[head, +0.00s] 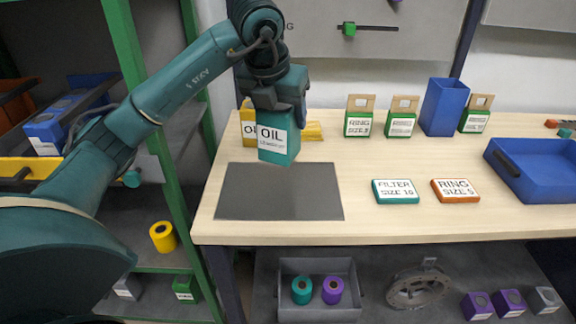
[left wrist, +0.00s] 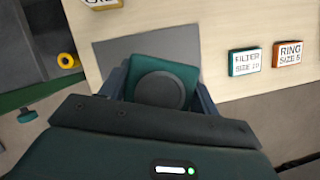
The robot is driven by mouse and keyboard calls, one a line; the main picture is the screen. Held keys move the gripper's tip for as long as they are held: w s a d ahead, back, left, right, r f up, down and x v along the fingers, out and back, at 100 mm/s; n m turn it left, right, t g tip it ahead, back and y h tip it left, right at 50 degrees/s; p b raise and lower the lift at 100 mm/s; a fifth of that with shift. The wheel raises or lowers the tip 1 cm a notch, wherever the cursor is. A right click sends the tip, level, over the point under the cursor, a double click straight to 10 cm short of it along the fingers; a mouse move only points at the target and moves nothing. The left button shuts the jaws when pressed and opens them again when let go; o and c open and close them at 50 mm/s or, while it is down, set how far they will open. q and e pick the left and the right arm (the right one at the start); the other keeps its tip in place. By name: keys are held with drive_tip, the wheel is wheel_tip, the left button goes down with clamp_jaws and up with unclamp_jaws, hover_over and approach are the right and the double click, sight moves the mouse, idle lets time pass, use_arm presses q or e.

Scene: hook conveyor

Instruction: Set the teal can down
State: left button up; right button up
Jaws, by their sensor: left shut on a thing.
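The teal can (head: 278,148) is a squarish block with a white OIL label. In the head view it hangs upright or nearly so near the back edge of the dark grey mat (head: 280,198). My left gripper (head: 279,118) is shut on its upper part from above. In the left wrist view the can's teal top with a round dark cap (left wrist: 160,90) sits between the two fingers, with the mat (left wrist: 130,48) showing behind it. The gap between the can's base and the surface is hard to judge. My right gripper is not in view.
A yellow OIL can (head: 248,127) stands just behind the teal one. Teal FILTER (head: 396,192) and orange RING (head: 455,190) boxes lie right of the mat. Green ring boxes, a blue holder (head: 443,107) and a blue tray (head: 535,170) are farther right. The mat's front is clear.

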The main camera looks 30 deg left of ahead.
sight(271, 121)
use_arm(q)
drive_tip(key=f, duration=0.4)
drive_tip(key=shift+s+f, duration=0.15)
drive_tip(key=shift+s, duration=0.1)
drive_tip(key=shift+f, duration=2.05)
drive_tip(key=o, duration=1.3)
drive_tip(key=shift+f, duration=0.1)
drive_tip(key=shift+c, duration=0.2)
drive_tip(key=v, duration=1.2)
drive_tip(key=shift+d, duration=0.1)
